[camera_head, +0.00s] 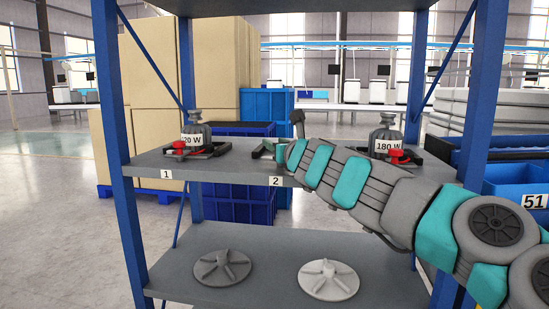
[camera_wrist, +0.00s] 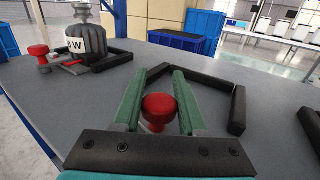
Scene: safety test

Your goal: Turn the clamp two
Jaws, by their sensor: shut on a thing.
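Clamp two is a black frame (camera_wrist: 237,108) with a red knob (camera_wrist: 160,106), seen in the wrist view. It lies on the upper shelf behind the label 2 (camera_head: 276,181). My gripper (camera_wrist: 165,75) has its two green fingers on either side of the red knob, shut on it. In the head view my gripper (camera_head: 263,151) is at the shelf's front edge by label 2. My arm hides most of clamp two there. No motor shows clearly in its frame.
Clamp one's red knob (camera_head: 179,147) and a grey weight-like motor (camera_head: 195,132) stand to the left. Another motor marked 180 W (camera_head: 388,142) and red knob (camera_head: 399,156) stand to the right. Two finned discs (camera_head: 222,267) (camera_head: 328,280) lie on the lower shelf. Blue posts (camera_head: 120,150) frame the shelves.

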